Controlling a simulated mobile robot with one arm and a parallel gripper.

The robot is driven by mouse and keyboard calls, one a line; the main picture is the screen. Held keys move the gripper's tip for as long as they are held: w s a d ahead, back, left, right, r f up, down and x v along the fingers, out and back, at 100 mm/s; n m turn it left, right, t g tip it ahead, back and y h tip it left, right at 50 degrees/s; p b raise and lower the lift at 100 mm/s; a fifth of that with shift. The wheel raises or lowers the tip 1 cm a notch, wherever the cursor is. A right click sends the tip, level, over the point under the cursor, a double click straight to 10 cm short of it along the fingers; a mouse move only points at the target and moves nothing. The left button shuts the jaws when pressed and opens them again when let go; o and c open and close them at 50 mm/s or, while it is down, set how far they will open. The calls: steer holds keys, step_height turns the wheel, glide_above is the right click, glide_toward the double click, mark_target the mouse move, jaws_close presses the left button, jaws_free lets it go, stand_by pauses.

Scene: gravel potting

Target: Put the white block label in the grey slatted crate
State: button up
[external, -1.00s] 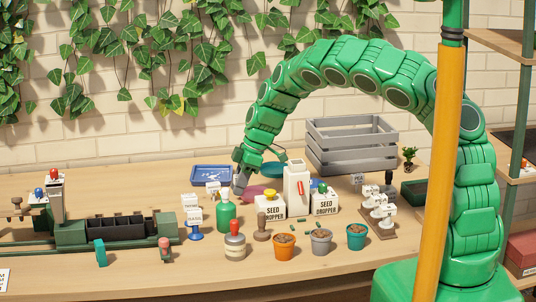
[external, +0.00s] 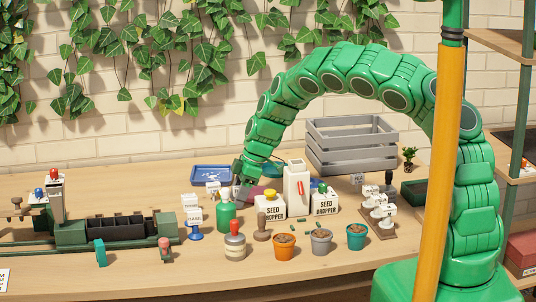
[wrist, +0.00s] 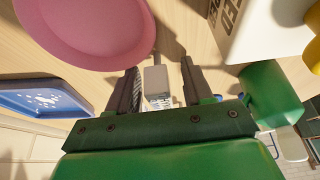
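The white block label (wrist: 155,79) shows in the wrist view as a small pale block with a thin stem, on the wooden table between my gripper's fingers. My gripper (wrist: 161,85) is open around it, with a clear gap on the right-finger side. In the external view my gripper (external: 241,193) points down behind the green bottle (external: 226,216) and left of the seed droppers; I cannot make out the label between its fingers there. The grey slatted crate (external: 345,160) stands at the back right of the table, apart from my gripper.
A pink saucer (wrist: 95,30) and a blue tray (wrist: 40,97) lie close by. The seed dropper (external: 270,208) and a tall white box (external: 297,190) stand between my gripper and the crate side. Small white pieces (external: 213,187) sit left of my gripper. Several pots stand in front.

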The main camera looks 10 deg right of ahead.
steer(key=v, duration=1.1)
steer(key=shift+r, duration=0.35)
steer(key=o, duration=0.4)
steer(key=shift+d+r, duration=0.25)
